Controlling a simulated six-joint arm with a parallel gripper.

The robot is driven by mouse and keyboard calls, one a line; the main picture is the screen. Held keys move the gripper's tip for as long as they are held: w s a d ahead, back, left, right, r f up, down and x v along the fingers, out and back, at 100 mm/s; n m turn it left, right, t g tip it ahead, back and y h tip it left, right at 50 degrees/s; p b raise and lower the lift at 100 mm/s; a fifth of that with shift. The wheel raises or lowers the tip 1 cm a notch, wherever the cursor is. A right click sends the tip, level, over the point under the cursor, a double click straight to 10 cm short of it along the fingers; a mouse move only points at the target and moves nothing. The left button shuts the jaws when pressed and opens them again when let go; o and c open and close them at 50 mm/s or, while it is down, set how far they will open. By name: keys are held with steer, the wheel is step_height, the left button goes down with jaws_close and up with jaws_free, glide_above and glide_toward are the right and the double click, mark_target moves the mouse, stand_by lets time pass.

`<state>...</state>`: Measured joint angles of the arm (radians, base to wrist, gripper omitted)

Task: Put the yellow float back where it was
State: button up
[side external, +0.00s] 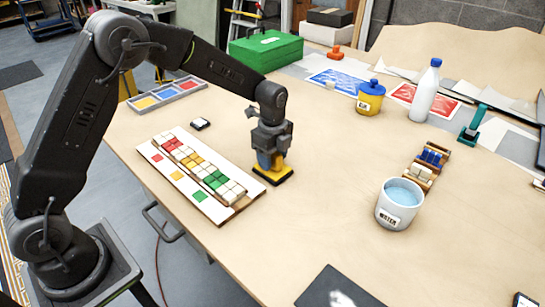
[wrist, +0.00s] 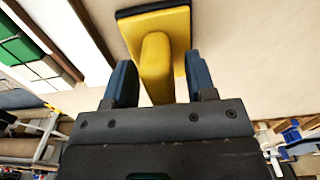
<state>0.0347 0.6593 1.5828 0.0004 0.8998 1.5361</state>
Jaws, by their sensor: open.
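The yellow float (side external: 275,172) has a dark base pad and stands on the table just right of the mosaic panel. My gripper (side external: 270,158) is directly above it, pointing down. In the wrist view the float (wrist: 176,24) is at the top centre, with its yellow handle reaching down between the fingers. My gripper (wrist: 161,72) is open there, with one blue finger on each side of the handle and a gap visible on both sides. The float's lower edge is partly hidden by my gripper body in the wrist view.
The mosaic panel (side external: 153,168) with red, yellow and green tiles lies close left of the float. A water bucket (side external: 387,219), a small tile rack (side external: 427,183), a glue pot (side external: 371,87) and a white bottle (side external: 424,95) stand to the right. The table between is clear.

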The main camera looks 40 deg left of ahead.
step_height(320, 180, up, 12)
stand_by(0.4)
steer(key=s+r+n+t, duration=0.2)
steer(key=s+r+n, duration=0.3)
steer(key=s+r, duration=0.25)
steer(key=s+a+f+n+t, duration=0.1)
steer(key=s+n+t, duration=0.2)
steer(key=s+n, duration=1)
steer(key=s, duration=0.7)
steer(key=shift+s+a+t, duration=0.3)
